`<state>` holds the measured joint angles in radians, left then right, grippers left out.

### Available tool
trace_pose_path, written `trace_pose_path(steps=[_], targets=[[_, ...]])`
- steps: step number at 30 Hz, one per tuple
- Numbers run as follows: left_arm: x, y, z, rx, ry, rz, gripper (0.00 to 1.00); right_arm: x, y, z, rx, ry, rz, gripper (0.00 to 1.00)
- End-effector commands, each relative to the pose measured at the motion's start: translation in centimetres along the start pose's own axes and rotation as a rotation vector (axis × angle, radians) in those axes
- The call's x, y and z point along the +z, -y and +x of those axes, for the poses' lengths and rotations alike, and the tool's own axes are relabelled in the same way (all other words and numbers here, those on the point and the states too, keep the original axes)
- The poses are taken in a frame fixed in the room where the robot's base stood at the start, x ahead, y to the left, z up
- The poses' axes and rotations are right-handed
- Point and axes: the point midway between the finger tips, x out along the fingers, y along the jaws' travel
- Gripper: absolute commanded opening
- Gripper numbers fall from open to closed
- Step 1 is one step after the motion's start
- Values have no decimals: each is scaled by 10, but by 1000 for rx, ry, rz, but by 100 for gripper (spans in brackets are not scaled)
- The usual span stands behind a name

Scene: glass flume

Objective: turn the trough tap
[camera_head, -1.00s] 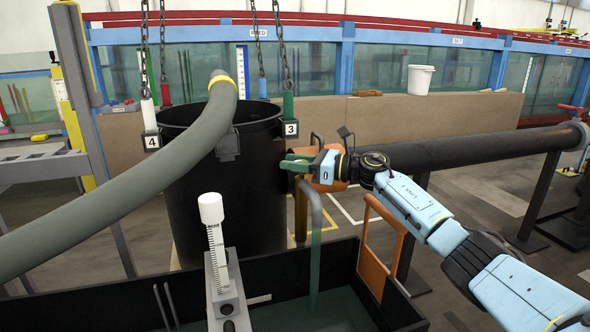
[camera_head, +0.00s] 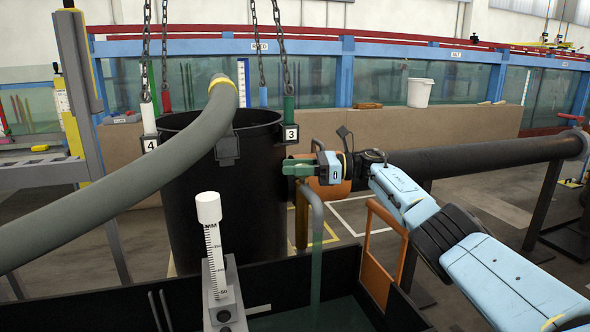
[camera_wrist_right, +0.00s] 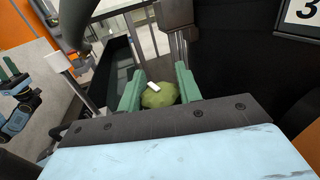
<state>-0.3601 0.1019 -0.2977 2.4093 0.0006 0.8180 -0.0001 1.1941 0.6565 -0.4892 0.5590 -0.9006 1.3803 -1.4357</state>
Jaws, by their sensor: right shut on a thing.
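My right gripper (camera_head: 290,167) has green fingers and is beside the black bin, above the trough. In the right wrist view the fingers (camera_wrist_right: 158,92) are shut on a rounded yellow-green tap knob (camera_wrist_right: 158,97) with a white mark on it. In the head view the fingers mostly hide the knob. A grey bent pipe (camera_head: 317,205) comes down below the gripper, with a greenish stream (camera_head: 316,265) under it. The black trough (camera_head: 270,282) holds dark water.
A large black bin (camera_head: 185,200) hangs on chains, with a thick grey hose (camera_head: 120,195) over it. A white gauge post (camera_head: 212,240) stands at the trough. An orange frame (camera_head: 375,270) is at its right. A dark pipe (camera_head: 480,157) runs behind my arm.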

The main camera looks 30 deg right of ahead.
Motion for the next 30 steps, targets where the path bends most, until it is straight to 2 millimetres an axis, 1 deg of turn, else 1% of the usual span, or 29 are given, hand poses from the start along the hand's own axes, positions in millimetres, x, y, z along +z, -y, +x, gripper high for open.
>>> trace_pose_path(steps=[18,19,23,24,30], targets=[[-3,0,-1,0,-18,-1,36,0,-1,1,21,-1,-1,12],[-3,0,-1,0,-18,-1,36,0,-1,1,21,-1,-1,36],[-2,0,-1,0,-18,-1,36,0,-1,1,20,-1,0,53],[-2,0,-1,0,-17,-1,36,0,0,1,20,-1,0,56],[-2,0,-1,0,-17,-1,36,0,0,0,19,-1,0,56]])
